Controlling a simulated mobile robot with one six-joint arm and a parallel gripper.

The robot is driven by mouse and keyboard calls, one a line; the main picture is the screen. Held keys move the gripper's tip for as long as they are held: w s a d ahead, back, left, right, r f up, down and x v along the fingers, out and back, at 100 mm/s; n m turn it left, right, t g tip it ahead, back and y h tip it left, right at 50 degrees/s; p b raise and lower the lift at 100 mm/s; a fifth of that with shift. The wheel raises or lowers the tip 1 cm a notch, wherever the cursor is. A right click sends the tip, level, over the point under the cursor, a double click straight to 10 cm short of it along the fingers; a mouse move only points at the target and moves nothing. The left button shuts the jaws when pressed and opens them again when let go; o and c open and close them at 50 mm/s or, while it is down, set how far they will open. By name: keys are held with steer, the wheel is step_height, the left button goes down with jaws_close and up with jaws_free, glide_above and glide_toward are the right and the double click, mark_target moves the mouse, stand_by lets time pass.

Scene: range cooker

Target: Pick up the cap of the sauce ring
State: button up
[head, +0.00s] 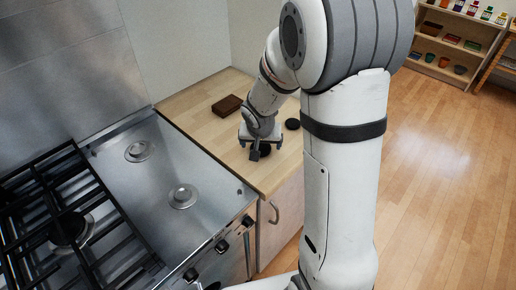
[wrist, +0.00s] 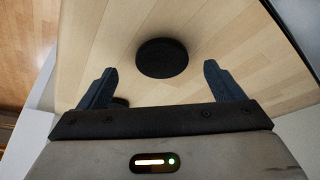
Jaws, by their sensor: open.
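Two dark round shapes show on the wooden worktop. One black disc-shaped cap (head: 292,124) lies right of my gripper in the head view. Another dark piece (head: 264,149) shows beneath the gripper, partly hidden. In the wrist view, a black round cap (wrist: 162,58) lies flat on the wood, beyond and between the fingertips. A second dark shape (wrist: 121,101) is mostly hidden by the left finger. I cannot tell for certain which cap is the sauce ring's. My gripper (head: 263,153) is open and empty, pointing down over the worktop; it also shows in the wrist view (wrist: 159,75).
The steel hob (head: 160,185) stands left of the worktop, with two bare burners (head: 183,195) and black grates (head: 75,215). A brown block (head: 227,105) lies behind my gripper. Wooden floor and a shelf (head: 455,40) are to the right.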

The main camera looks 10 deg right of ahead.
mark_target(261, 148)
steer(key=x, duration=0.3)
steer(key=shift+w+f, duration=0.2)
steer(key=shift+c, duration=0.5)
